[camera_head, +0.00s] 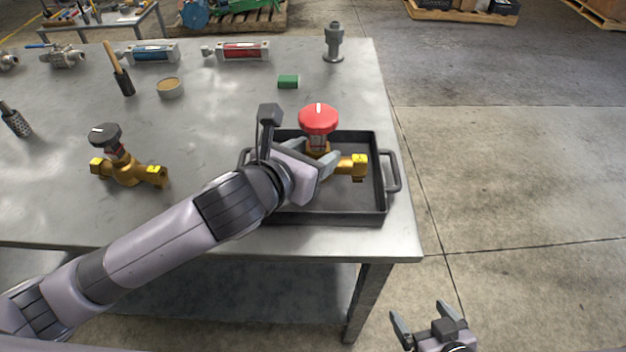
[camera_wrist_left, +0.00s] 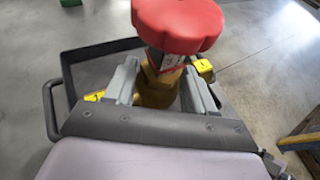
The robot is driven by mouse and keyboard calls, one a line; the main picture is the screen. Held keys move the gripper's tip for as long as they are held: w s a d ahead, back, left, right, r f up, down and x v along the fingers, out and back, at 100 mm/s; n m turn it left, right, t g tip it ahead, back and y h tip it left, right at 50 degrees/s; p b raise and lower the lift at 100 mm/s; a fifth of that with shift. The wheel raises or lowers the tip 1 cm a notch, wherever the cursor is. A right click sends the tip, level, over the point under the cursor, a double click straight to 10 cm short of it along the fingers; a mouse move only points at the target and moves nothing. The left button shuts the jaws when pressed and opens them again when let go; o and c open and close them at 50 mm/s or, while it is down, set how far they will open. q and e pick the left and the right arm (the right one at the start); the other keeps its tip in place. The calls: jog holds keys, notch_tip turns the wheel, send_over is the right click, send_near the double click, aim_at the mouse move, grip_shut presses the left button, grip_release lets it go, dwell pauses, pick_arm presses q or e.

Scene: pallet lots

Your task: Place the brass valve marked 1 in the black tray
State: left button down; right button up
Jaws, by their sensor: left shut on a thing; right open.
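A brass valve with a red handwheel (camera_head: 318,119) stands upright within the outline of the black tray (camera_head: 361,219). My left gripper (camera_head: 320,163) is shut on its neck, just below the wheel. The left wrist view shows the red wheel (camera_wrist_left: 178,24) above both fingers (camera_wrist_left: 160,88), with yellow tags on the body ends. I cannot tell whether the valve touches the tray floor. A second brass valve with a black handwheel (camera_head: 104,136) stands on the table at left. The numbers on the valves are too small to read. My right gripper (camera_head: 417,311) is open and empty, low beyond the table's front edge.
The tray sits at the right end of the metal table (camera_head: 220,116). Behind it are a green block (camera_head: 288,82) and a grey fitting (camera_head: 334,45).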

pick_arm(q)
jog(key=shift+d+f+b, duration=0.1)
jog(key=shift+f+b, duration=0.25)
jog(key=shift+f, duration=2.65)
jog(key=shift+c, duration=1.9)
grip_release()
jog(key=shift+f, duration=0.25)
jog(key=shift+r, duration=0.15)
jog(key=v, duration=1.2)
